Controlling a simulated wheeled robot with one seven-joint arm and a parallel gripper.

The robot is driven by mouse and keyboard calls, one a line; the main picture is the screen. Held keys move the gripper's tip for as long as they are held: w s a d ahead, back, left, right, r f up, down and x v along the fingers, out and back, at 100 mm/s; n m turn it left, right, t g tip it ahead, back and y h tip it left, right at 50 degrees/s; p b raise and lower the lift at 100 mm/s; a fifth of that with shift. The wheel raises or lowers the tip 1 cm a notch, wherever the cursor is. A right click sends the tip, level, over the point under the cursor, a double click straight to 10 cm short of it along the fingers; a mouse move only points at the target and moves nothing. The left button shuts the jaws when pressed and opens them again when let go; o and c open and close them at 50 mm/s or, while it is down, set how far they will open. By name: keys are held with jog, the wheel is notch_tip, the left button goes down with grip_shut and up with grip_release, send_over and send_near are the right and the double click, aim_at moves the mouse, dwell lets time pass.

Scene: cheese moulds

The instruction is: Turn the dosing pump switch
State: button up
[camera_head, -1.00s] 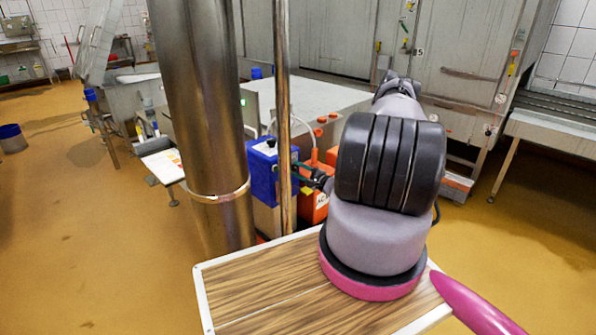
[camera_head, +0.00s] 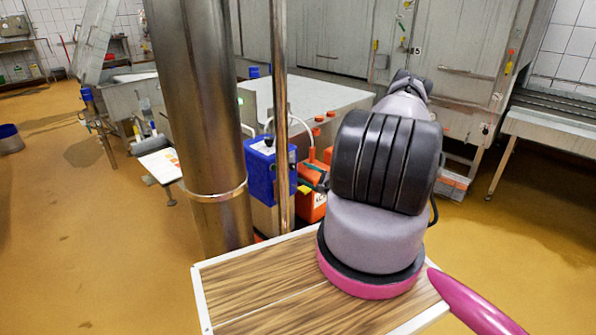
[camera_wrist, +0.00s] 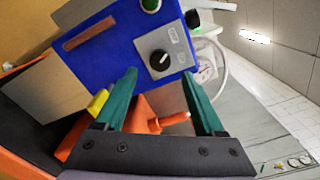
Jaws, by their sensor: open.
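The dosing pump is a blue box (camera_head: 262,172), partly hidden by a thin steel pole in the head view. In the wrist view its blue face (camera_wrist: 110,52) is tilted and fills the upper middle. The switch, a round black knob (camera_wrist: 159,61) with a white mark, sits on a pale plate on that face. My gripper (camera_wrist: 160,74) is open, with its green fingers pointing at the face and the knob showing between the tips. I cannot tell whether the fingers touch the box. In the head view the gripper is mostly hidden behind my arm.
Orange containers (camera_head: 312,204) stand beside the pump. A green round button (camera_wrist: 151,5) and a black knob (camera_wrist: 192,19) are at the box's upper edge. A steel table (camera_head: 318,98) is behind. Open yellow floor (camera_head: 90,240) lies to the left.

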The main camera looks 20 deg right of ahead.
jog(key=shift+v, duration=2.65)
dwell(5.1)
